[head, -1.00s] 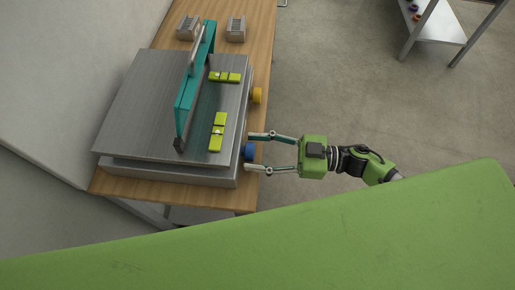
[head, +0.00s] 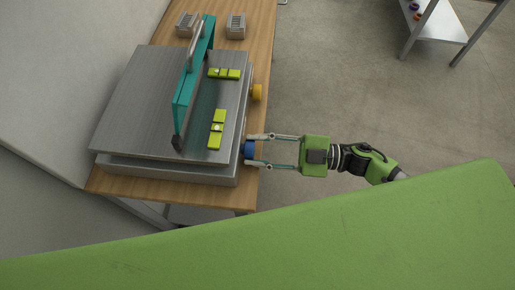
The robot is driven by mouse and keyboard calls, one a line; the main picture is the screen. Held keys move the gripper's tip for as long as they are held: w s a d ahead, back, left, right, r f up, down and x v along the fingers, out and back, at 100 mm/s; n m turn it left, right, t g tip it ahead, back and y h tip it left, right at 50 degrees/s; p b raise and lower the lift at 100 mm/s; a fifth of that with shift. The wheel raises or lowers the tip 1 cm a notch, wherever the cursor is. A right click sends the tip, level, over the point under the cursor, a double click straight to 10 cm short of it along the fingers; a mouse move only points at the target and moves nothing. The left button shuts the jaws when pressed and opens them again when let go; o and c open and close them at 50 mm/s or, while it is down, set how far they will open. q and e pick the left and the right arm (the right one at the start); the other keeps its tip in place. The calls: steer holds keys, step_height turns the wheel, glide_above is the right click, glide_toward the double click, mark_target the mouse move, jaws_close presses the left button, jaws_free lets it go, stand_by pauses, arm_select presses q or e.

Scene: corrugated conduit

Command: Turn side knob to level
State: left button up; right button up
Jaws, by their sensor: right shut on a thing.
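A metal plate (head: 130,100) on a base stands on the wooden table. A blue knob (head: 249,150) and a yellow knob (head: 257,93) stick out of its right side. My right gripper (head: 250,149) reaches in from the right and is shut on the blue knob, one finger on each side of it. Two yellow-green spirit levels lie on the plate, an upper one (head: 224,73) and a lower one (head: 216,130). Their bubbles are too small to read. My left gripper is not in view.
A teal frame (head: 185,92) with a metal bar stands across the plate. Two small grey slotted blocks (head: 236,26) (head: 186,25) sit at the table's back. A metal shelf (head: 436,26) stands at the upper right. The floor right of the table is clear.

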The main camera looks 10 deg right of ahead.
steer(key=o, duration=1.1)
steer(key=shift+d, duration=0.1)
steer(key=v, duration=1.2)
steer(key=shift+r, duration=0.1)
